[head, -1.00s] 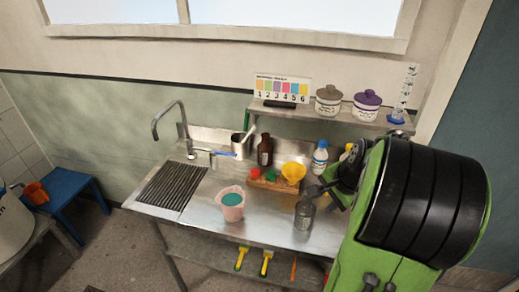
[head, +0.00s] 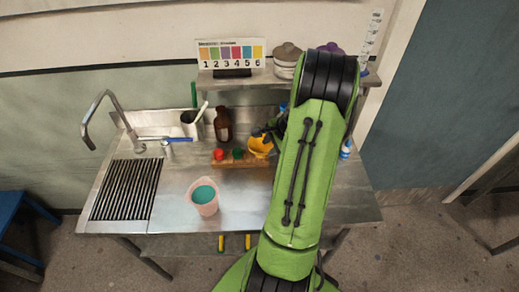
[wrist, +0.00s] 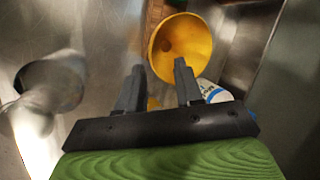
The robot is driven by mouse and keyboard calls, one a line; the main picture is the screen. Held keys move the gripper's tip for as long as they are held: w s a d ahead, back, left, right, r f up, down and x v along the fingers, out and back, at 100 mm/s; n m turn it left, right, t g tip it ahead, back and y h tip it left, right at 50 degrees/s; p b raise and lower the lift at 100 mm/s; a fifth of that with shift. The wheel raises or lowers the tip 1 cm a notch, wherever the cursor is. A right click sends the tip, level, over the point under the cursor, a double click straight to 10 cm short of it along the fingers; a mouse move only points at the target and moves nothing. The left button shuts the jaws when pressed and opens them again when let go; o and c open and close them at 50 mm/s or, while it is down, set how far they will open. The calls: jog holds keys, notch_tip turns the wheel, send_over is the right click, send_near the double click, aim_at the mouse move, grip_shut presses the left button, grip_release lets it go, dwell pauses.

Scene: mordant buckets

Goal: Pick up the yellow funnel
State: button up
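The yellow funnel (head: 261,148) sits at the right end of a wooden block (head: 228,163) on the steel bench, its wide mouth facing up. In the wrist view the funnel (wrist: 181,48) lies just beyond my fingertips, mostly above the right finger. My gripper (wrist: 159,66) is open, with nothing seen held between its fingers. In the head view my gripper (head: 267,135) shows only in part beside the funnel; my arm hides the rest. Whether a finger touches the funnel I cannot tell.
Red (head: 218,154) and green (head: 238,153) pieces sit on the block beside the funnel. A brown bottle (head: 222,125) stands behind. A white bottle with a blue label (wrist: 213,92) is close to my right finger.

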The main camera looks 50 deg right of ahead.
aim_at(267, 152)
jog(key=x, duration=0.5)
jog(key=shift+s+f, duration=0.1)
jog(key=shift+s, duration=0.15)
jog(key=shift+w+f, duration=0.25)
jog(key=shift+f, duration=0.05)
jog(key=shift+s+r, duration=0.1)
jog(key=shift+s, duration=0.05)
jog(key=shift+c, duration=1)
grip_shut()
